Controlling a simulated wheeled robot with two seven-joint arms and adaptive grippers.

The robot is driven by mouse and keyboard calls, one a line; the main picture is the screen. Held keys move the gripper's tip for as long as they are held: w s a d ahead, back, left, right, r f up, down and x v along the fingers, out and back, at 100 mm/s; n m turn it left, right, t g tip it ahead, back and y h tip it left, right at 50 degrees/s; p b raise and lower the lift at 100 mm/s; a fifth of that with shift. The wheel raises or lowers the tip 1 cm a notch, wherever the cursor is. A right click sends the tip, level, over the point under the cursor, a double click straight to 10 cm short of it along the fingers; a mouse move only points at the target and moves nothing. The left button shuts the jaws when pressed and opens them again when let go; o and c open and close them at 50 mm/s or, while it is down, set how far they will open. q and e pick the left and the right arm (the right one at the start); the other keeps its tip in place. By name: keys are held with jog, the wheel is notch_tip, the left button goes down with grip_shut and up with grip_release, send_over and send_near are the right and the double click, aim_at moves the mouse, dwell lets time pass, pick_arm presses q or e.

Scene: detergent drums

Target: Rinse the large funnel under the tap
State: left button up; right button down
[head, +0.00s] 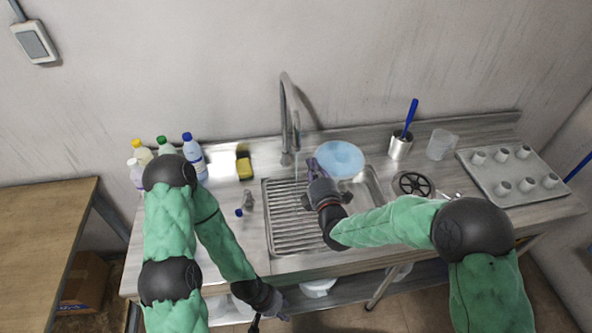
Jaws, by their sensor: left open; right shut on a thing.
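The large funnel (341,158) is pale blue, with its wide round mouth showing, over the back of the sink basin (373,186). My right gripper (314,168) is shut on the funnel at its left side, partly hidden behind my own wrist. The tall curved tap (287,108) stands behind the sink, and its spout is left of the funnel. A faint pale streak shows below the spout; I cannot tell for sure if it is running water. My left gripper (282,308) is open and empty, low in front of the counter's edge.
Several bottles (194,154) and a yellow sponge (244,166) stand left of the sink. A metal cup (400,147) with a blue-handled tool, a clear beaker (441,144), a black wheel-like part (412,184) and a tray (505,196) of cups are right. The ribbed drainboard (290,232) is clear.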

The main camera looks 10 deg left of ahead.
aim_at(324, 166)
dwell(0.3)
jog(key=d+b, duration=0.1)
jog(key=b, duration=0.2)
jog(key=w+d+b, duration=0.1)
jog(key=b, duration=0.3)
jog(key=d+b, duration=0.1)
jog(key=b, duration=0.3)
jog(key=shift+w+f, duration=0.15)
jog(key=shift+f, duration=0.1)
jog(key=shift+d+r+b, duration=0.15)
jog(key=shift+d+b, duration=0.2)
jog(key=shift+b, duration=0.4)
jog(key=shift+s+a+r+p, duration=0.1)
jog(key=shift+s+a+p, duration=0.15)
jog(key=shift+a, duration=0.2)
jog(key=shift+s+a+r+p, duration=0.1)
jog(key=shift+a+p, duration=0.15)
jog(key=shift+a, duration=0.2)
jog(key=s+a+p, duration=0.1)
jog(key=s+a, duration=0.1)
jog(key=a, duration=0.5)
jog(key=s+a+p, duration=0.2)
jog(key=a, duration=0.5)
jog(key=shift+s+a, duration=0.15)
jog(key=shift+s, duration=0.2)
jog(key=shift+f, duration=0.1)
